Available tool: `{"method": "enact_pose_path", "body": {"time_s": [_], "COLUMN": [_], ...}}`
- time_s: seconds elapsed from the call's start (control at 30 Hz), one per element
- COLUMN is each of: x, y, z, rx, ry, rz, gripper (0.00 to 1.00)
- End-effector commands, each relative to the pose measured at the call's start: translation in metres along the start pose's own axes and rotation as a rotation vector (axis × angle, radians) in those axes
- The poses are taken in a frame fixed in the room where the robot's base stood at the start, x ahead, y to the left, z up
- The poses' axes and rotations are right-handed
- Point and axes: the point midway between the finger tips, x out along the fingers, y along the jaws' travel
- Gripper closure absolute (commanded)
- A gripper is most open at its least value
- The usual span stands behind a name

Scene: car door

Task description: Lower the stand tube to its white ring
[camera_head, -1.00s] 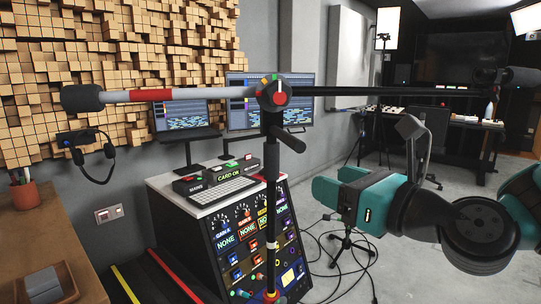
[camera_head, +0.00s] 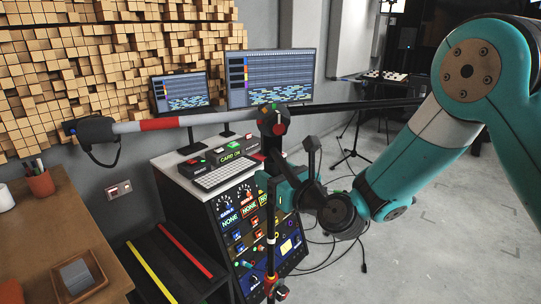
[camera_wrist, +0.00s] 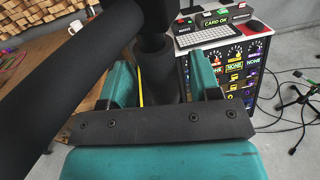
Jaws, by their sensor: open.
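The stand tube (camera_head: 271,215) is a dark upright pole in front of the console, with a thicker dark sleeve on its upper part. Its white ring (camera_head: 270,241) shows low on the pole, above a red band (camera_head: 270,278). My gripper (camera_head: 273,190) is at the upper tube, under the boom joint (camera_head: 272,120). In the wrist view its two teal fingers (camera_wrist: 160,85) stand apart on either side of the dark sleeve (camera_wrist: 158,70). The jaws are open; contact with the sleeve cannot be told. The gripper hides part of the tube in the head view.
A long boom (camera_head: 190,120) with a red band crosses the stand's top. The console (camera_head: 225,205) with keyboard stands close behind. A wooden desk (camera_head: 75,225) is at left. Cables and a small tripod (camera_wrist: 293,95) lie right of the console.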

Motion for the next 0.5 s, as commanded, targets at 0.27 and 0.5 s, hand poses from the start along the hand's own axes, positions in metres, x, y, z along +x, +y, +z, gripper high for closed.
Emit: {"method": "enact_pose_path", "body": {"time_s": [0.27, 0.5], "x": [0.014, 0.015], "y": [0.000, 0.000], "z": [0.000, -0.001], "rx": [0.001, 0.001], "ry": [0.000, -0.001], "rz": [0.000, -0.001], "gripper": [0.43, 0.43]}}
